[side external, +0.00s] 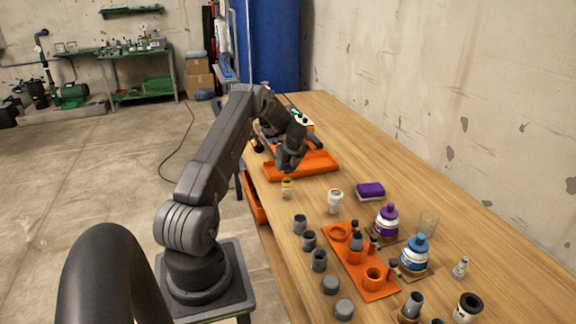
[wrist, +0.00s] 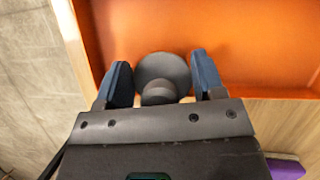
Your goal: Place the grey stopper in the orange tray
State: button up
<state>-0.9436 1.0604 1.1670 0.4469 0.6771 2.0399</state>
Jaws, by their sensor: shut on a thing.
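The grey stopper (wrist: 165,72) is a round grey piece with a wide disc end, between the two blue-padded fingers of my gripper (wrist: 162,80) in the wrist view. My gripper is shut on it. The orange tray (wrist: 250,40) lies below and beyond the stopper, which overlaps the tray's near edge in this view. In the side view the orange tray (side external: 318,168) lies on the far part of the bench, with my gripper (side external: 288,166) over its left part. The stopper cannot be made out there. Its height above the tray floor is unclear.
A small yellow-banded bottle (side external: 287,189) and a white jar (side external: 335,200) stand in front of the tray. Grey pipe pieces (side external: 309,240), an orange fixture plate (side external: 352,262) and bottles (side external: 414,254) crowd the nearer bench. A purple block (side external: 370,190) lies right of the white jar.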

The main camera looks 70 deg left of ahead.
jog(key=shift+f, duration=0.25)
jog(key=o, duration=1)
